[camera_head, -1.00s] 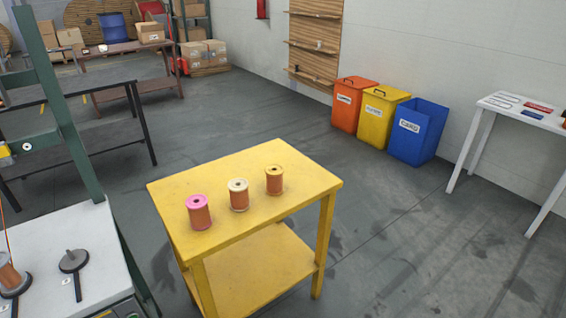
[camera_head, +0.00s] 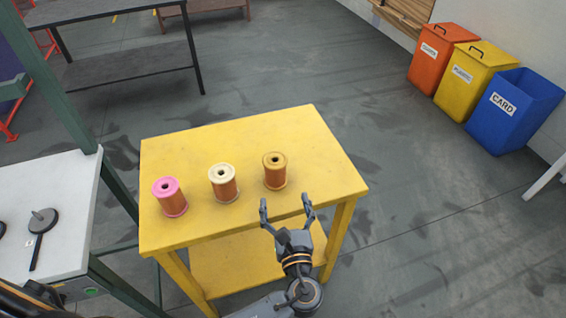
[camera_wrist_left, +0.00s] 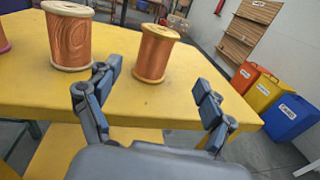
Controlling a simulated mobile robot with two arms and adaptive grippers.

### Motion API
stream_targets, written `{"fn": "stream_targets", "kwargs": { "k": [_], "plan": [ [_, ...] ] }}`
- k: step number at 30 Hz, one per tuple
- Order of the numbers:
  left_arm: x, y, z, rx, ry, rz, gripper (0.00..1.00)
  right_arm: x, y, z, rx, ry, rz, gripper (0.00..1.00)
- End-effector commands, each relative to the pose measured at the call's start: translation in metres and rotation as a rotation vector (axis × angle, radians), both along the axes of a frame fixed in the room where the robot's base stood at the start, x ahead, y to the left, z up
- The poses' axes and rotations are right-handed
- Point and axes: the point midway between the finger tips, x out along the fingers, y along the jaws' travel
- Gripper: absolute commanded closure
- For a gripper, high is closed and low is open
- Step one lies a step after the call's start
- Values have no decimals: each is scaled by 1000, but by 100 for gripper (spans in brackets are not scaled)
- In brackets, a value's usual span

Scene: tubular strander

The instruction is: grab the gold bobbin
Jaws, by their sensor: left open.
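The gold bobbin (camera_head: 275,171), wound with copper wire, stands upright on the yellow table (camera_head: 205,140), rightmost of three bobbins. A cream-topped bobbin (camera_head: 223,183) and a pink-topped bobbin (camera_head: 169,197) stand to its left. My left gripper (camera_head: 286,204) is open and empty at the table's front edge, with its fingers pointing toward the gold bobbin but short of it. In the left wrist view, the gold bobbin (camera_wrist_left: 155,54) shows beyond and between the open fingers (camera_wrist_left: 155,77), with the cream one (camera_wrist_left: 69,36) to the left. My right gripper is not in view.
Orange (camera_head: 439,62), yellow (camera_head: 476,82) and blue (camera_head: 514,112) bins stand at the back right. The tabletop behind the bobbins is clear.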

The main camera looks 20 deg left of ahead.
Motion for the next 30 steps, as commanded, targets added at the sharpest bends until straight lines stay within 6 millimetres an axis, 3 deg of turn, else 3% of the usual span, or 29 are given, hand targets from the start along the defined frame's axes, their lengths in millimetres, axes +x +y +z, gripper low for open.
{"fn": "stream_targets", "kwargs": {
  "k": [9, 17, 24, 30],
  "plan": [
    [55, 26, 1, 0, 0, 1, 18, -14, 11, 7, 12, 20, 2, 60],
    [73, 35, 3, -1, 0, 1, 18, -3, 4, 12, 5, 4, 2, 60],
    [104, 51, 3, -2, 2, 0, 18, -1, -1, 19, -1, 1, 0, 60],
    [111, 55, 2, -5, 3, 0, 18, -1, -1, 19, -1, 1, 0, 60]
  ]
}}
